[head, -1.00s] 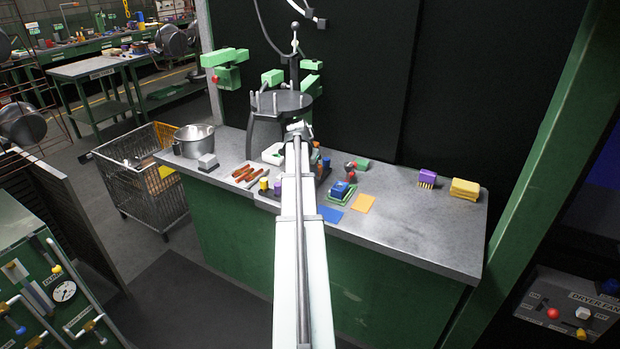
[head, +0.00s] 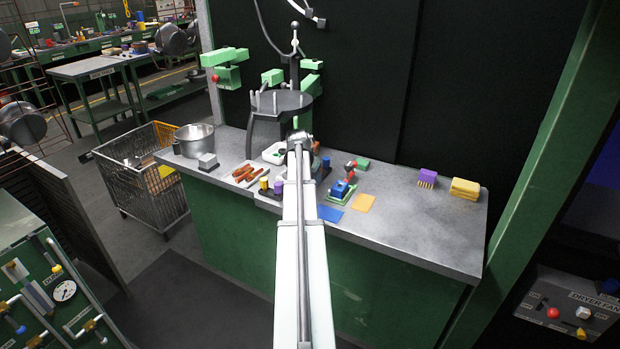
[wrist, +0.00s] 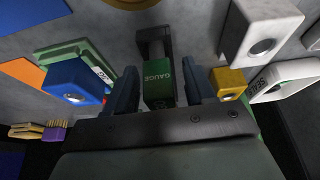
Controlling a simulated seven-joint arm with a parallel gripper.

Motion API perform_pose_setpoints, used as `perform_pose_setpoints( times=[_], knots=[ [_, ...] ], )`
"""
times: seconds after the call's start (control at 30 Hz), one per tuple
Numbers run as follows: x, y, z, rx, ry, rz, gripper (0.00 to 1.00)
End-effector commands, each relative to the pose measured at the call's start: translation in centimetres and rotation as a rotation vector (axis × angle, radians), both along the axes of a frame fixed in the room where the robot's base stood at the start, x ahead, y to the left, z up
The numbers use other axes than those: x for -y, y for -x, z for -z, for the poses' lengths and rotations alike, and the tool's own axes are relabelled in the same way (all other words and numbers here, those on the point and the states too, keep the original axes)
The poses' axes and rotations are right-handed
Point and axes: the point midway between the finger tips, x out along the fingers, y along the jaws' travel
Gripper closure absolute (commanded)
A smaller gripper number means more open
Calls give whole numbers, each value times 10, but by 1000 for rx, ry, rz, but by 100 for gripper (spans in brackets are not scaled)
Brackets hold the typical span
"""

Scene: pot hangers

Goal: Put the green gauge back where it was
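The green gauge (wrist: 159,85) is a block lettered GAUGE. It shows in the middle of the wrist view, beside a dark upright bracket (wrist: 153,42). My gripper (wrist: 160,78) has its two dark fingers apart, one on each side of the gauge. Narrow gaps seem to show between the fingers and the block. The lower part of the gauge is hidden behind the gripper body. In the head view my arm covers the gauge and the fingers, so I cannot tell there how the gauge sits.
Left of the gauge in the wrist view is a blue block (wrist: 75,82) on a green base. At right are a yellow block (wrist: 228,82), a white block (wrist: 262,32) and a SEALS holder (wrist: 285,80). The grey worktop (head: 425,225) is clear at front right.

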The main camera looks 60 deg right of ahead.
Motion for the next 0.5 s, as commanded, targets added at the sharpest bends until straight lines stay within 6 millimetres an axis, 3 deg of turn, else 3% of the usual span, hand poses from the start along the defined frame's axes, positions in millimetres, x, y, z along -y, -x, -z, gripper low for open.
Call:
perform_pose_setpoints(
  times=[0.3, 0.5],
  knots=[
    [0, 0, -2, 0, 0, 0, 43],
    [-7, 0, -19, 1, 2, 0, 43]
  ],
)
